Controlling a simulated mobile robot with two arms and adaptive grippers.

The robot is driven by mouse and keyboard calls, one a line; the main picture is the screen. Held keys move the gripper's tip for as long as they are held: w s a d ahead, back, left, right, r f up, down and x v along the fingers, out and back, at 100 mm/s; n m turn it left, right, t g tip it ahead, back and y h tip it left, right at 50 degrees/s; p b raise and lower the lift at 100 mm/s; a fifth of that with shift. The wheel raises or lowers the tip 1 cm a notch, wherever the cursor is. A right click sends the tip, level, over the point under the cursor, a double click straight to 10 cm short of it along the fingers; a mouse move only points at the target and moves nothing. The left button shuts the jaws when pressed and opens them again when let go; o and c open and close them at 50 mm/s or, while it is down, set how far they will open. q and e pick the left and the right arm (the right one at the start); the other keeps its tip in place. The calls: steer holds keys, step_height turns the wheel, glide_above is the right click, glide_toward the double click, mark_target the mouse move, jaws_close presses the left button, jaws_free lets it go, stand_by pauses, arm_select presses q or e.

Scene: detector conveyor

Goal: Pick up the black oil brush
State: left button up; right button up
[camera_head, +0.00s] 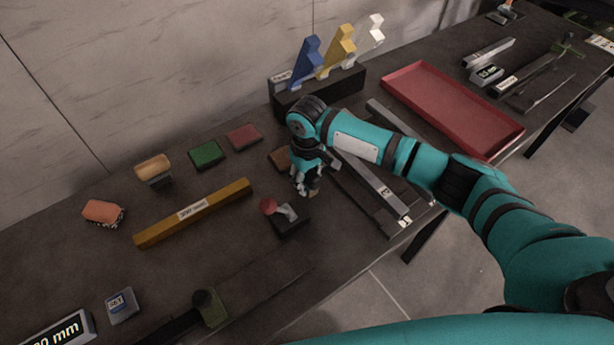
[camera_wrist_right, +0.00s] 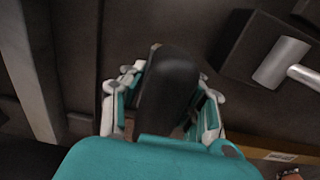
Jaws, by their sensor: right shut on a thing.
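My right gripper (camera_head: 307,181) reaches down over the dark table, in front of the black block with the coloured stepped pieces. In the right wrist view, its white and teal fingers (camera_wrist_right: 168,82) are shut on the black oil brush (camera_wrist_right: 166,95), a rounded black body held between them. In the head view the brush is mostly hidden by the gripper and wrist. I cannot tell whether it touches the table. My left gripper is not in view.
Metal bars (camera_head: 372,185) lie to the right, before a red tray (camera_head: 450,108).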

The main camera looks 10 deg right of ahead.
jaws_close()
steer(key=shift+r, duration=0.15)
steer(key=shift+r, duration=0.6)
step_height(320, 180, up, 2)
steer(key=shift+r+b, duration=0.1)
steer(key=shift+b, duration=0.35)
steer(key=s, duration=0.5)
steer(key=s+a+r, duration=0.1)
steer(key=s, duration=0.4)
steer(key=s+b, duration=0.1)
steer(key=s, duration=0.5)
steer(key=shift+a+r, duration=0.2)
steer(key=shift+a, duration=0.15)
steer(key=shift+o, duration=1)
jaws_free()
steer(key=c, duration=0.5)
